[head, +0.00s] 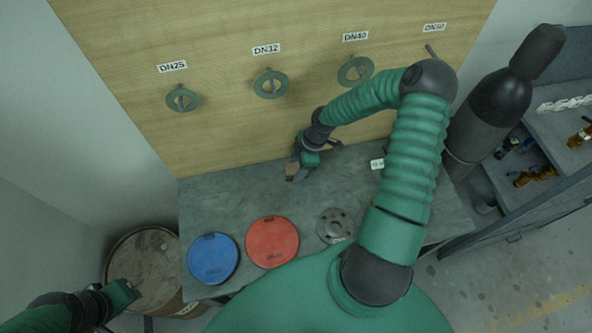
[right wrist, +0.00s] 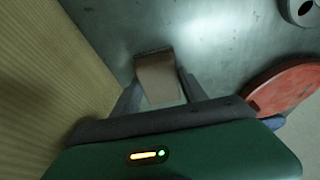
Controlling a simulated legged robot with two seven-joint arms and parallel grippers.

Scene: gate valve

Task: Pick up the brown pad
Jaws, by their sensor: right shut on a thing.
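The brown pad (head: 291,172) is at the back of the grey table, near the wooden board. My right gripper (head: 300,170) is shut on it, with the pad between its fingers. In the right wrist view the pad (right wrist: 158,82) shows between the two grey fingers, its far end over the grey table top. I cannot tell whether it touches the table. My left gripper (head: 139,302) is at the lower left, over the barrel and away from the pad; its finger opening is unclear.
A blue disc (head: 213,259), a red disc (head: 272,242) and a metal flange (head: 335,226) lie along the front of the table (head: 232,204). Green rings hang on the board (head: 220,60). A barrel (head: 150,262) stands left, a dark cylinder (head: 488,112) right.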

